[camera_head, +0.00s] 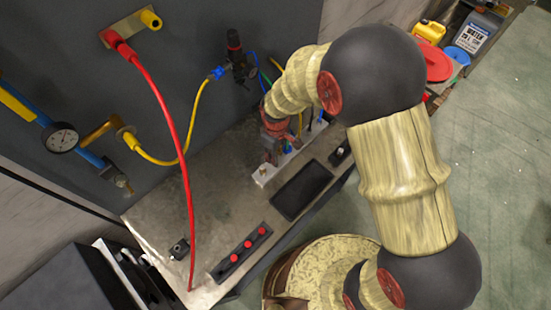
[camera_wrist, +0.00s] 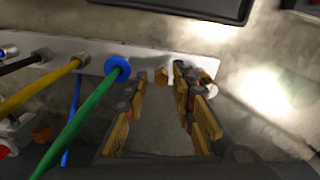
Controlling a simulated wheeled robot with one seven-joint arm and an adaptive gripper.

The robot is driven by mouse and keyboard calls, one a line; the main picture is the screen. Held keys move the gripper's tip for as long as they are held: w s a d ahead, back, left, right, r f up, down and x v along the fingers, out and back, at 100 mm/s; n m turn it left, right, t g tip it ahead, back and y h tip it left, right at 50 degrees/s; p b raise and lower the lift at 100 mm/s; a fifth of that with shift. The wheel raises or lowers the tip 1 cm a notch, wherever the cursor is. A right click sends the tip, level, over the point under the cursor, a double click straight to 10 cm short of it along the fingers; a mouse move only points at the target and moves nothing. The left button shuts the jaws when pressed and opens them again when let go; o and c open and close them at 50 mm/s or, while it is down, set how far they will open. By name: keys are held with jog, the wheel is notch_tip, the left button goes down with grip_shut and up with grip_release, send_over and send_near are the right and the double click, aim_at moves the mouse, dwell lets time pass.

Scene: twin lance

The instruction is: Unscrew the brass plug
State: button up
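The brass plug (camera_wrist: 161,76) is a small brass-coloured block at the white manifold (camera_wrist: 90,62) in the wrist view. My gripper (camera_wrist: 161,84) is open, with its yellow-padded fingers on either side of the plug in the picture. Gaps show between the plug and both fingertips. I cannot tell whether the tips are level with the plug.
A green hose (camera_wrist: 88,108) with a blue collar (camera_wrist: 117,65) stands close left of my gripper; a yellow hose (camera_wrist: 40,88) lies farther left. A black tray (camera_head: 302,190) and red-button strip (camera_head: 240,251) lie on the bench. A red hose (camera_head: 178,140) hangs in front of the wall.

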jog(key=m, duration=0.4)
jog(key=shift+d, duration=0.1)
jog(key=m, duration=0.3)
jog(key=shift+m, duration=0.4)
jog(key=m, duration=0.3)
jog(key=shift+s+d+m, duration=0.1)
jog(key=shift+m, duration=0.3)
jog(key=m, duration=0.4)
jog(key=shift+d, duration=0.1)
jog(key=shift+c, duration=0.4)
grip_shut()
jog(key=shift+s+f, duration=0.1)
